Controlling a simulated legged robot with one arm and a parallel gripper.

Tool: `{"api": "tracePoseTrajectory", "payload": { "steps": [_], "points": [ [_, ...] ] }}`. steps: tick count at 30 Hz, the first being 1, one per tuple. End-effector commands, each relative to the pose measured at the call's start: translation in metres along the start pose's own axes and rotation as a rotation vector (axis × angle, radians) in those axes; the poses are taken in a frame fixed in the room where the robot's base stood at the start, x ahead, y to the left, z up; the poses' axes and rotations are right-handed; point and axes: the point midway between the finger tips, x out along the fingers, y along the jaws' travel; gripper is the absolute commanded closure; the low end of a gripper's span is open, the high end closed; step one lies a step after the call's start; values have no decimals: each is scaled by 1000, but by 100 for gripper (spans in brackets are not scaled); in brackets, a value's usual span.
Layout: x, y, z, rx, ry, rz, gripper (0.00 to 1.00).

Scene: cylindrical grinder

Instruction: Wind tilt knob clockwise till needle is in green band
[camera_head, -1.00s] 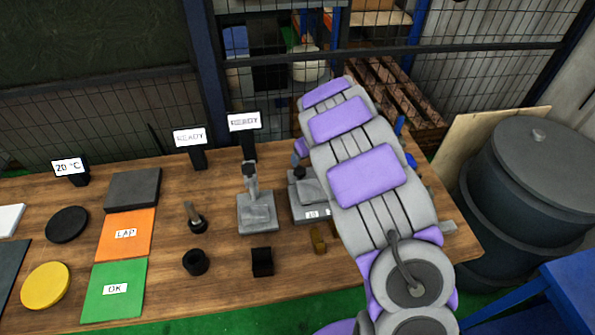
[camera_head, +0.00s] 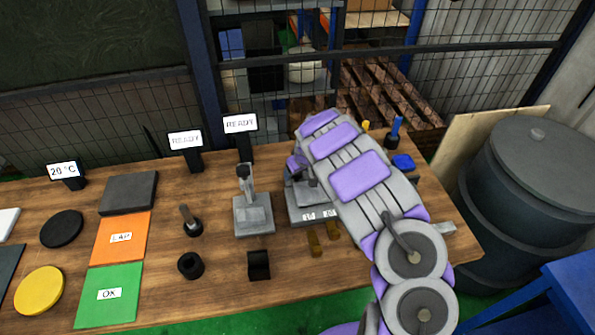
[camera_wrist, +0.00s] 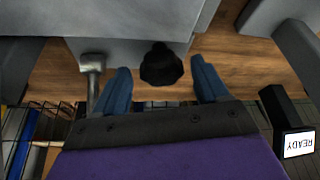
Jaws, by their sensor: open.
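In the wrist view a black ribbed knob (camera_wrist: 162,65) sticks out from a grey machine body (camera_wrist: 130,24). My gripper (camera_wrist: 163,77) is open, with one blue finger on each side of the knob and a visible gap on both sides. I cannot tell how deep the knob sits between the fingers. In the head view my arm hides the knob and most of my gripper, beside a grey fixture (camera_head: 308,215) with small white labels. No needle or green band can be made out.
A short grey post (camera_wrist: 92,66) stands close by the left finger in the wrist view. Another grey stand (camera_head: 254,214), black READY displays (camera_head: 240,124) and (camera_head: 186,140), and brass pieces (camera_head: 314,243) are near on the wooden table (camera_head: 215,285). A dark barrel (camera_head: 530,210) stands right of the table.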

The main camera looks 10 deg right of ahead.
Motion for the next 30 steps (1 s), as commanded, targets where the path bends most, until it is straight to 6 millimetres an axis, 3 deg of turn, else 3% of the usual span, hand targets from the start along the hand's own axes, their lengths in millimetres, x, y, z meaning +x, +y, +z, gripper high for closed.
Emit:
{"api": "tracePoseTrajectory", "payload": {
  "steps": [5,22,30],
  "points": [
    [0,-1,0,-1,0,1,28],
    [0,-1,0,-1,0,0,82],
    [-2,-2,-1,30,-1,13,82]
  ]
}}
